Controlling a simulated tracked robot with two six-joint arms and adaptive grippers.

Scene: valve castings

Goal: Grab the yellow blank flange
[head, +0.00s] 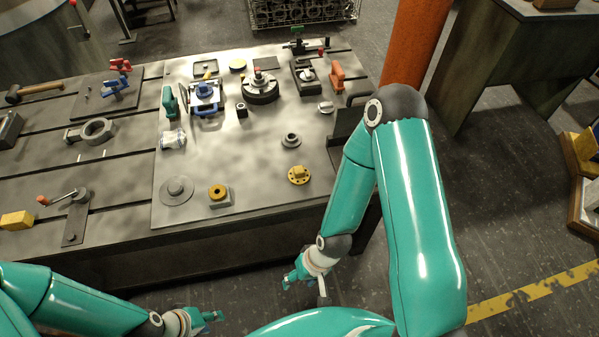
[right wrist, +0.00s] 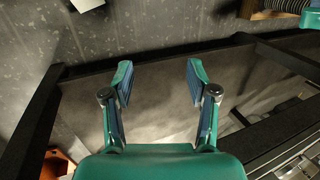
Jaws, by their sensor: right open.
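Several round yellow parts show in the head view. A flange with a raised centre (head: 299,175) lies flat near the plate's front right. A flat plain disc (head: 237,64) lies at the back. A ring-like yellow part (head: 218,191) sits on a grey block at the front. I cannot tell for sure which is the blank flange. My right gripper (head: 291,280) is open and empty, in front of the bench and apart from all these parts; its spread fingers also show in the right wrist view (right wrist: 158,78). My left gripper (head: 212,317) is low in front of the bench, its jaws unclear.
The pale plate (head: 235,145) on the bench has bare room around its middle. A grey flanged part (head: 291,141) stands behind the front-right yellow flange. A grey disc (head: 177,190) lies at front left. An orange column (head: 415,45) rises right of the bench.

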